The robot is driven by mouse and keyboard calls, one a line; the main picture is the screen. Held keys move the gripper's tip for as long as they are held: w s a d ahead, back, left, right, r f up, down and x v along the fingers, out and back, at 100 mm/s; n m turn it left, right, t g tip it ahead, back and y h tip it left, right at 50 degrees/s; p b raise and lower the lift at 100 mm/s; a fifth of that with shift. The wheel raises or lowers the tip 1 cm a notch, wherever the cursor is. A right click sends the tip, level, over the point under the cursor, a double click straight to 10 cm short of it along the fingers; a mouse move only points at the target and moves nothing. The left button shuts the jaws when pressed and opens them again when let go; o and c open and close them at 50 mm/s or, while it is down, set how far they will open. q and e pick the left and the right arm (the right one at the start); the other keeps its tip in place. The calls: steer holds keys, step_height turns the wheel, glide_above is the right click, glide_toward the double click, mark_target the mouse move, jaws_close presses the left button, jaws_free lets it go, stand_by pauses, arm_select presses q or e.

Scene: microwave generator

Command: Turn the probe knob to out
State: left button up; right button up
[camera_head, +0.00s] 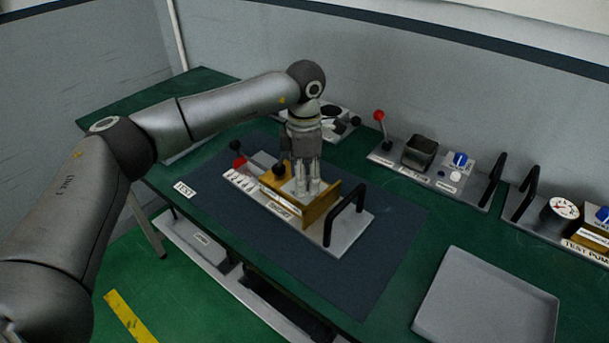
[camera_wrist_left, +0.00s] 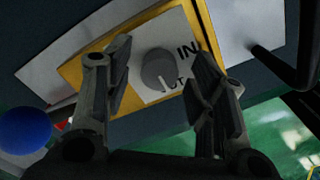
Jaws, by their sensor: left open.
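The probe knob (camera_wrist_left: 158,70) is a round grey dial on a white plate (camera_wrist_left: 180,22) in the left wrist view. "IN" is printed to its upper right. Other lettering below it is partly hidden, apparently ending in "UT". A pale mark shows at the knob's lower side, near that lettering. The plate sits on a yellow-brown box (camera_head: 322,207) in the head view. My left gripper (camera_head: 307,190) points down over this box, open, with one finger on each side of the knob. I cannot tell whether the fingers touch it. The knob is hidden in the head view.
The box's grey base has a black handle (camera_head: 345,212) on the right and a red-knobbed lever (camera_head: 238,161) on the left. A panel with another red lever (camera_head: 380,118) stands behind. A grey tray (camera_head: 487,300) lies at front right.

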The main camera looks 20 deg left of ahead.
arm_select(q)
step_height(320, 180, up, 12)
stand_by(0.6)
